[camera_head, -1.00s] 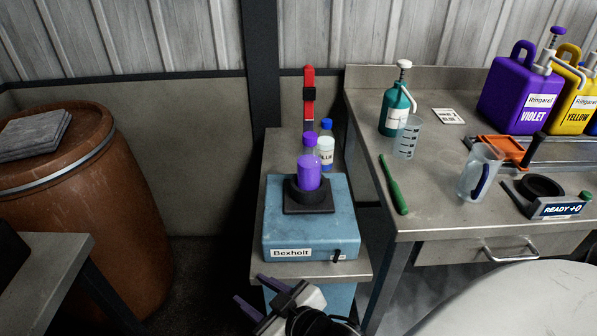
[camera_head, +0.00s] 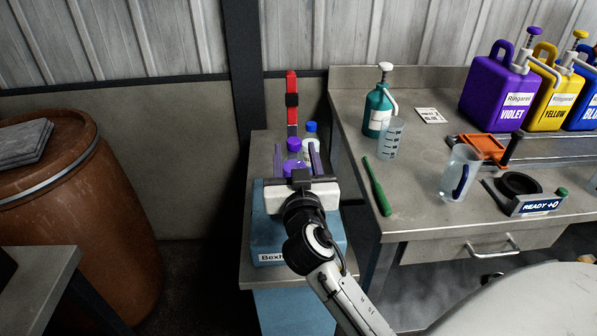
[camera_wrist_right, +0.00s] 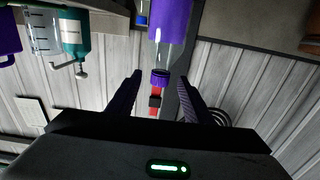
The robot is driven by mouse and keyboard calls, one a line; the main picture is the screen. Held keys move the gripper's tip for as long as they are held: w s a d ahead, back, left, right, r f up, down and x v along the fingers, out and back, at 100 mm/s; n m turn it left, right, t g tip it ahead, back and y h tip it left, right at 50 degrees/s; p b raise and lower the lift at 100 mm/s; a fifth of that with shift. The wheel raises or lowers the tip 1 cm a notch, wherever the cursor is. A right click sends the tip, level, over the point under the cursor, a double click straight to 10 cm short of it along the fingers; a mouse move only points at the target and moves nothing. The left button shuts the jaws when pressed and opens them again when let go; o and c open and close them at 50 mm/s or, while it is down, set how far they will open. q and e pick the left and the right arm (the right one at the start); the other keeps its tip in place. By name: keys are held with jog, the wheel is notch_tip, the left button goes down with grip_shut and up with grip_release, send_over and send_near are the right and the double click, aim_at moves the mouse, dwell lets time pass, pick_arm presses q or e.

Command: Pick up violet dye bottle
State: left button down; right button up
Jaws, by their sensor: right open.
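The violet dye bottle (camera_head: 294,146), with a purple cap, stands on the blue Boxholt device (camera_head: 267,222). Its lower part is hidden behind my right gripper. My right gripper (camera_head: 295,150) is open, with one purple finger on each side of the bottle in the head view. In the right wrist view, which is upside down, the violet bottle (camera_wrist_right: 170,20) hangs from the top edge, and its cap shows between the open fingers (camera_wrist_right: 160,80). I see no finger touching it. My left gripper is not in view.
A white bottle with a blue cap (camera_head: 311,128) and a red-handled tool (camera_head: 292,95) stand close behind. On the right bench are a green bottle (camera_head: 378,108), a measuring cup (camera_head: 390,138), a green rod (camera_head: 377,186) and a clear jug (camera_head: 459,175). A barrel (camera_head: 90,220) stands left.

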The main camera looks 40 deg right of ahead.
aim_at(292, 134)
jog(key=x, duration=0.2)
jog(key=shift+w+d+r+p, duration=0.1)
jog(key=shift+w+d+p, duration=0.1)
jog(key=shift+w+p, duration=0.1)
jog(key=p+x, duration=0.1)
jog(key=x, duration=0.4)
jog(key=shift+c, duration=0.4)
jog(key=shift+a, duration=0.1)
grip_shut()
